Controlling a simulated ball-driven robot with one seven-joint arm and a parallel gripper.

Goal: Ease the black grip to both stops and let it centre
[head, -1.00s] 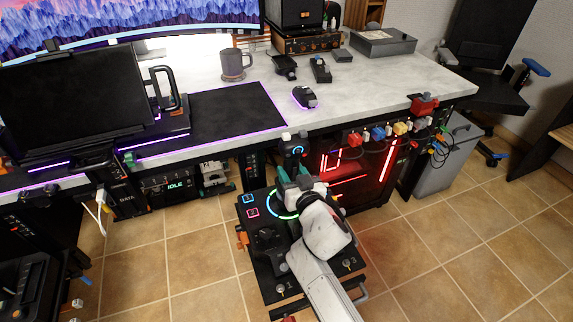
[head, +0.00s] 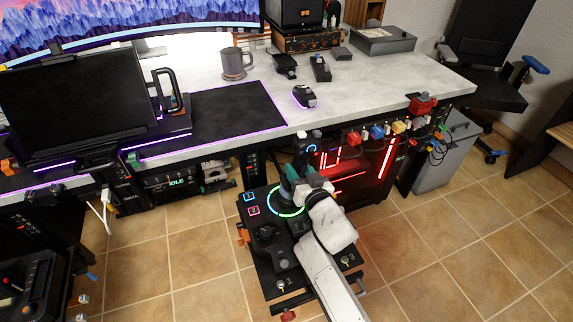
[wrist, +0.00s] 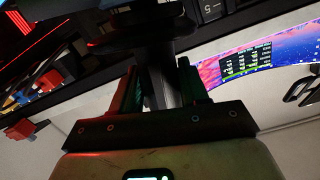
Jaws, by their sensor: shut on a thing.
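My gripper is shut around the lower shaft of the grip. In the wrist view, the dark shaft (wrist: 156,55) runs between the two fingers of my gripper (wrist: 158,80). A lit ring (head: 289,211), blue to green, surrounds the base of the grip. My gripper and wrist hide part of the ring and the base.
The desk (head: 372,82) stands close behind the grip. A red-lit computer case (head: 375,170) is just to the right. Coloured plugs (head: 378,132) hang along the desk's edge. A grey bin (head: 447,150) stands farther right. Tiled floor (head: 450,240) is clear at right.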

